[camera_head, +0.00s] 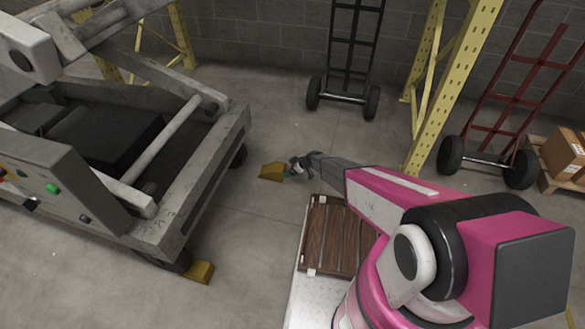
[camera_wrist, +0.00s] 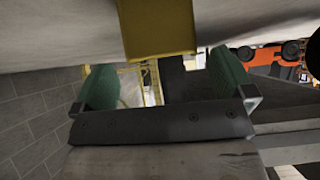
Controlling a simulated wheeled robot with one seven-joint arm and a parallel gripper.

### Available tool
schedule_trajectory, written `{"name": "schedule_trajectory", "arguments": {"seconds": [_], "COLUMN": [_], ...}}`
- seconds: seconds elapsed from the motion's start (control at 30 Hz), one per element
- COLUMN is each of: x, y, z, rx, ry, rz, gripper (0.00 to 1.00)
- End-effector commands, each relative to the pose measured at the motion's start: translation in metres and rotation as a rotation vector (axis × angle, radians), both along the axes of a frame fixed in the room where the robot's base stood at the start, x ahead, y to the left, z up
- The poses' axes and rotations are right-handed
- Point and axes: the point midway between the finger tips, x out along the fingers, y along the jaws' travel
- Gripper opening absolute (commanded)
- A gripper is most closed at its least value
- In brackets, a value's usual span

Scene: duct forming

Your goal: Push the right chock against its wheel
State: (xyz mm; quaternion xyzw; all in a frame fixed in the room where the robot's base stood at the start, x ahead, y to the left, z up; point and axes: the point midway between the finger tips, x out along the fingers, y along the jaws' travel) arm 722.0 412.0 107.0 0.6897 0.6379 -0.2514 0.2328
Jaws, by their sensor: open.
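The right chock (camera_head: 272,172), a yellow wedge, sits on the floor to the right of the lift cart's far wheel (camera_head: 239,156). A strip of floor shows between the chock and that wheel. My gripper (camera_head: 291,172) is low at the chock's right side; I cannot tell whether they touch. In the wrist view the yellow chock (camera_wrist: 155,30) fills the top middle, just beyond the open fingers (camera_wrist: 165,84) with green pads. Nothing is held between them. A second yellow chock (camera_head: 199,272) sits beside the cart's near wheel (camera_head: 176,262).
The grey lift cart (camera_head: 178,215) stands at the left. Open floor lies between the two chocks. A black hand truck (camera_head: 345,90), a yellow rack post (camera_head: 432,90) and a red hand truck (camera_head: 495,130) stand along the back wall. A slatted brown panel (camera_head: 340,235) lies below my arm.

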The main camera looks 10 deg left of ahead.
Motion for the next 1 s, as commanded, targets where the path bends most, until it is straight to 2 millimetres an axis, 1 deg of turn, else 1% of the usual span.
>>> {"name": "schedule_trajectory", "arguments": {"seconds": [0.03,0.3,0.5,0.63,0.87,0.9,0.97,1.0], "x": [0.002,0.005,0.006,0.006,0.006,0.006,0.006,0.006], "y": [0.007,0.041,0.062,0.068,0.069,0.069,0.07,0.07], "z": [-0.006,-0.035,-0.052,-0.057,-0.059,-0.06,-0.06,-0.061], "rx": [0.0,0.0,-0.001,-0.001,-0.002,-0.002,-0.002,-0.003], "ry": [0.0,0.001,0.001,0.001,0.001,0.001,0.001,0.001], "rz": [0.001,0.001,0.001,0.001,0.001,0.001,0.002,0.002], "gripper": [1.0,1.0,1.0,1.0,1.0,0.97,0.77,0.64]}}
